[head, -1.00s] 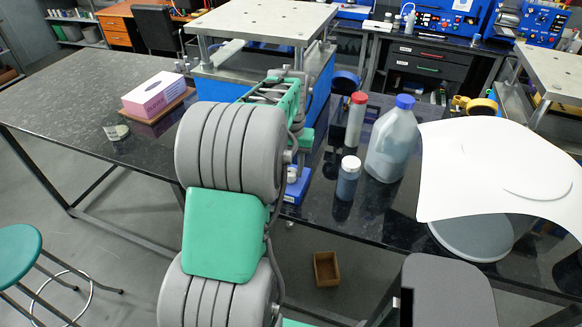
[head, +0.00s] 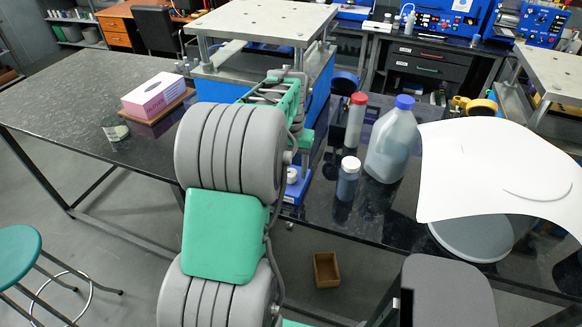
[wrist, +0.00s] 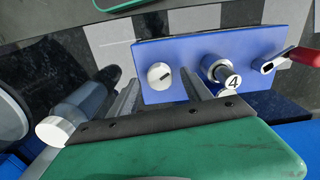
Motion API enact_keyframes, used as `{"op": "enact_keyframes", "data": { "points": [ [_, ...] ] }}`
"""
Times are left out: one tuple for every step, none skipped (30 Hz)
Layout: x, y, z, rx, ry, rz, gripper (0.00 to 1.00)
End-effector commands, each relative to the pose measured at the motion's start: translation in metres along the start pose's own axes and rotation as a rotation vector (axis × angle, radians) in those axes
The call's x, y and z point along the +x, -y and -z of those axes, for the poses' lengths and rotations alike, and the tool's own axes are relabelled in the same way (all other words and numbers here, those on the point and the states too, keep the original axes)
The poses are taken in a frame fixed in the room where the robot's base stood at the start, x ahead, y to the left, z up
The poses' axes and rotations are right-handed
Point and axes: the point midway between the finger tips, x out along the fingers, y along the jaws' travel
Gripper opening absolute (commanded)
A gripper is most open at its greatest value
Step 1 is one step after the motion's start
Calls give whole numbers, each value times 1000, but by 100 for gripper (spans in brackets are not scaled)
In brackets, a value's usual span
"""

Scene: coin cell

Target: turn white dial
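The white dial (wrist: 160,76), round with a dark pointer mark, sits on a blue panel (wrist: 240,42) in the wrist view. My gripper (wrist: 161,84) is open, with its two grey fingers apart on the left and right sides of the dial. The dial shows in the gap between them; I cannot tell whether the fingers touch it. In the head view my arm hides most of the panel and the gripper. Only a blue corner of the panel (head: 293,194) shows beside the arm.
A white-capped bottle (head: 347,182) stands close by. A large jug (head: 392,145) and red-capped bottle (head: 355,122) are behind it. A pink tissue box (head: 154,95) is left.

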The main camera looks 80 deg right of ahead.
Motion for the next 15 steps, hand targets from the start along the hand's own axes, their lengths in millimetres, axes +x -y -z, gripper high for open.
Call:
{"op": "enact_keyframes", "data": {
  "points": [
    [0, 0, 0, 0, 1, 0, 57],
    [0, 0, 0, 0, 1, 0, 57],
    [0, 0, 0, 0, 1, 0, 57],
    [0, 0, 0, 0, 1, 0, 57],
    [0, 0, 0, 0, 1, 0, 57],
    [0, 0, 0, 0, 1, 0, 57],
    [-2, 0, 0, 0, 1, 0, 57],
    [-4, 0, 0, 0, 0, 0, 57],
    [-9, 0, 1, 0, -2, 0, 57],
    [-14, 0, 1, 0, -3, 0, 57],
    [-19, 0, 1, 0, -3, 0, 57],
    [-27, 0, 1, 0, -4, 0, 57],
    [-34, 0, 1, 0, -4, 0, 57],
    [-40, 0, 1, 0, -4, 0, 57],
    [-49, 0, 1, 0, -4, 0, 57]
  ]
}}
